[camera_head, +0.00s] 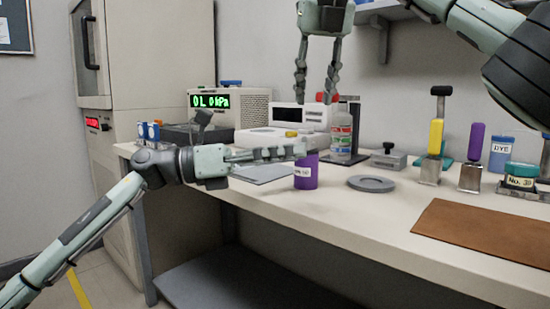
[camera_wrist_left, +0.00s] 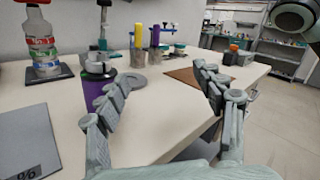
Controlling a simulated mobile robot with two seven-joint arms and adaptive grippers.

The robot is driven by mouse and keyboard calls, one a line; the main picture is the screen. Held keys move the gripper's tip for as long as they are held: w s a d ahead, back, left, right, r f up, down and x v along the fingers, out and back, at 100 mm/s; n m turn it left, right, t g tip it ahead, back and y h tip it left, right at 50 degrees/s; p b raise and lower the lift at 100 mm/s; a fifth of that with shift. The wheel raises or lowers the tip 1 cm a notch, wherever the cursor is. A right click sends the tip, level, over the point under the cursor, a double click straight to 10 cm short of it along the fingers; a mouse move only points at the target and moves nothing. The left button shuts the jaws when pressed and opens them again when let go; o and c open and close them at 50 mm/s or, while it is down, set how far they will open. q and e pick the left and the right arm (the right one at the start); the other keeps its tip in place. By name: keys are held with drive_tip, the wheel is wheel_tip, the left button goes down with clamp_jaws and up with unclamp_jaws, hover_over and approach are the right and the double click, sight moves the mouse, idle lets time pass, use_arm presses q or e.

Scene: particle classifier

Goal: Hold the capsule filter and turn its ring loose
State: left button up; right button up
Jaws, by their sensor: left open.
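A purple cylinder with a white label (camera_head: 306,172), which looks like the capsule filter, stands upright near the table's front edge. My left gripper (camera_head: 303,150) lies level at the cylinder's top in the head view, hiding that top. In the left wrist view the same gripper (camera_wrist_left: 172,88) is open and empty, with the cylinder behind its left finger; I cannot tell whether they touch. My right gripper (camera_head: 316,99) hangs above, pointing down, open and empty.
A flat grey disc (camera_head: 371,184) lies right of the cylinder. A spray bottle (camera_head: 342,135) and white instrument (camera_head: 285,140) stand behind. Yellow (camera_head: 435,138) and purple-handled (camera_head: 475,145) tools and a DYE jar (camera_head: 501,152) are right. A brown mat (camera_head: 480,240) lies front right.

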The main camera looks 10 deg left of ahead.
sight(307, 169)
use_arm(q)
drive_tip(key=w+a+y, duration=0.1)
drive_tip(key=w+y, duration=0.1)
drive_tip(key=w+f+t+y, duration=0.1)
drive_tip(key=w+y, duration=0.1)
drive_tip(key=w+a+f+y, duration=0.1)
drive_tip(key=w+y, duration=0.1)
drive_tip(key=shift+w+a+m+t, duration=0.2)
drive_tip(key=shift+a+m+t, duration=0.1)
drive_tip(key=shift+m+t, duration=0.1)
drive_tip(key=shift+w+d+f, duration=0.1)
drive_tip(key=shift+w+f, duration=0.05)
drive_tip(key=shift+w, duration=0.05)
drive_tip(key=x, duration=0.7)
drive_tip(key=shift+w+f, duration=0.1)
drive_tip(key=shift+f, duration=0.1)
drive_tip(key=shift+c, duration=0.2)
clamp_jaws()
